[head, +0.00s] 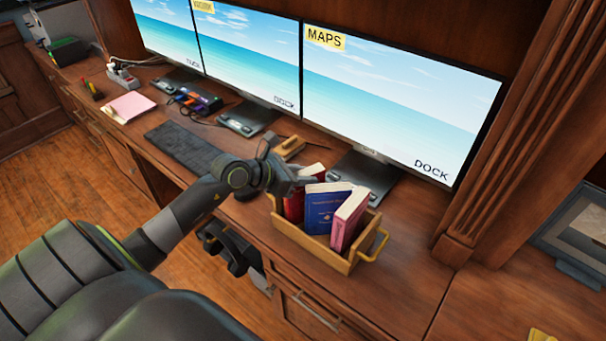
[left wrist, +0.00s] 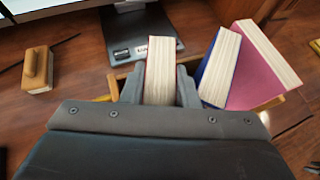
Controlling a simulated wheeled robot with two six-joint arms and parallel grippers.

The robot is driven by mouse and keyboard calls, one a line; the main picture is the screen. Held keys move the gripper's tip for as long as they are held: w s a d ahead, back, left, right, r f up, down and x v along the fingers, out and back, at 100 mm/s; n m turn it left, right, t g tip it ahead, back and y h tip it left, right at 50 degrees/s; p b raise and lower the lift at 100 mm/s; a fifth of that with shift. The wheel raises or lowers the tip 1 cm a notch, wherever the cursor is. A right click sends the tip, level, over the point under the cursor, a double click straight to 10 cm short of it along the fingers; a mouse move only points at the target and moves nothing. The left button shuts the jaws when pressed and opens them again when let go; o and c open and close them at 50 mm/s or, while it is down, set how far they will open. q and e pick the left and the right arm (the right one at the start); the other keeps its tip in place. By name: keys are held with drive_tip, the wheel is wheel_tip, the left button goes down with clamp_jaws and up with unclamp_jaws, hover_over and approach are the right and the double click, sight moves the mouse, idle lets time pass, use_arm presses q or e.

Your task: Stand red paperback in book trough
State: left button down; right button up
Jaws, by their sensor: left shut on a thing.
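The red paperback (head: 293,207) is upright at the left end of the tan book trough (head: 311,249), left of a blue book (head: 322,211) and a pink-red book (head: 348,218). Its lower end is hidden by the trough's front wall, so I cannot tell if it rests on the bottom. My left gripper (head: 303,181) is shut on its upper part. In the left wrist view the red paperback (left wrist: 161,72) shows its page edges between the two fingers (left wrist: 160,92), with the blue book (left wrist: 220,68) and pink book (left wrist: 262,65) leaning to the right. My right gripper is out of view.
Monitors (head: 400,100) stand along the back of the desk. A keyboard (head: 184,148) lies left of the trough, and a wooden block with a handle (head: 289,146) lies behind it. The desk right of the trough (head: 415,265) is clear.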

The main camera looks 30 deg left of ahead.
use_arm(q)
drive_tip(key=c, duration=1.4)
unclamp_jaws()
drive_tip(key=shift+r, duration=0.1)
drive_tip(key=v, duration=1.2)
drive_tip(key=shift+p, duration=0.3)
drive_tip(key=shift+s, duration=0.1)
